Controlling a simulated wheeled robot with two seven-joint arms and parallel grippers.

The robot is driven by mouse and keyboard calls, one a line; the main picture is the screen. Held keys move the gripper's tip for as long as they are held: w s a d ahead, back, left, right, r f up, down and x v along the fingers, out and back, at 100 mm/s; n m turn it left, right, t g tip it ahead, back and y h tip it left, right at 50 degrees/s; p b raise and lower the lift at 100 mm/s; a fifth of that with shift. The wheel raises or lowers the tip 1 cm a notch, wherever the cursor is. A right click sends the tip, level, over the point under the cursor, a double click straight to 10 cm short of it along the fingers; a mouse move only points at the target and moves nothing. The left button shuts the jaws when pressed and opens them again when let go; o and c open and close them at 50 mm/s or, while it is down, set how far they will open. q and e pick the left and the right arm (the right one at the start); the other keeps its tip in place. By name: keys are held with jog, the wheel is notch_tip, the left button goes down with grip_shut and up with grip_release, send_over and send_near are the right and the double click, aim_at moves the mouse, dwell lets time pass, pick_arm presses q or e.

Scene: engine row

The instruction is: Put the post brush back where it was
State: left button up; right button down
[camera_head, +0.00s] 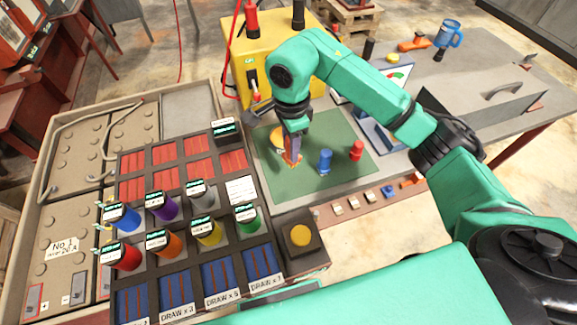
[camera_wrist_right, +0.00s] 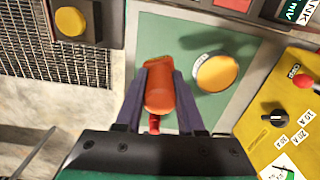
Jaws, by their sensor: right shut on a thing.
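My right gripper (camera_head: 292,150) is over the green mat (camera_head: 345,129), its fingers pointing down. It is shut on an orange, rounded thing, which I take to be the post brush (camera_head: 291,158). In the right wrist view the post brush (camera_wrist_right: 160,90) sits between the two dark fingers (camera_wrist_right: 160,98). I cannot tell whether its lower end touches the mat. A yellow disc (camera_wrist_right: 217,72) lies beside it on the mat, partly behind the gripper in the head view. My left gripper is not in view.
A blue post (camera_head: 325,161) and a red post (camera_head: 356,150) stand on the mat to the right. A yellow box (camera_head: 240,63) stands behind. A rack with coloured cylinders (camera_head: 163,208) is at left. A yellow button (camera_head: 301,235) is in front.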

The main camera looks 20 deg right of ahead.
aim_at(288, 157)
jog(key=f, duration=0.3)
jog(key=f+p, duration=0.1)
jog(key=shift+w+a+f, duration=0.25)
jog(key=shift+w+f, duration=0.05)
jog(key=shift+f, duration=0.1)
notch_tip(288, 157, down, 4)
jog(key=shift+f+p, duration=0.25)
jog(key=shift+p, duration=0.35)
jog(key=shift+f, duration=0.35)
jog(key=shift+w+f, duration=0.1)
jog(key=shift+f, duration=0.1)
jog(key=c, duration=0.5)
grip_release()
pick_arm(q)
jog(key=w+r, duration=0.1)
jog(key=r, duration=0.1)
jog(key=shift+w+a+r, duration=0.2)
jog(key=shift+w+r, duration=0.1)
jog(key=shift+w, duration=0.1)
pick_arm(e)
jog(key=shift+r, duration=0.1)
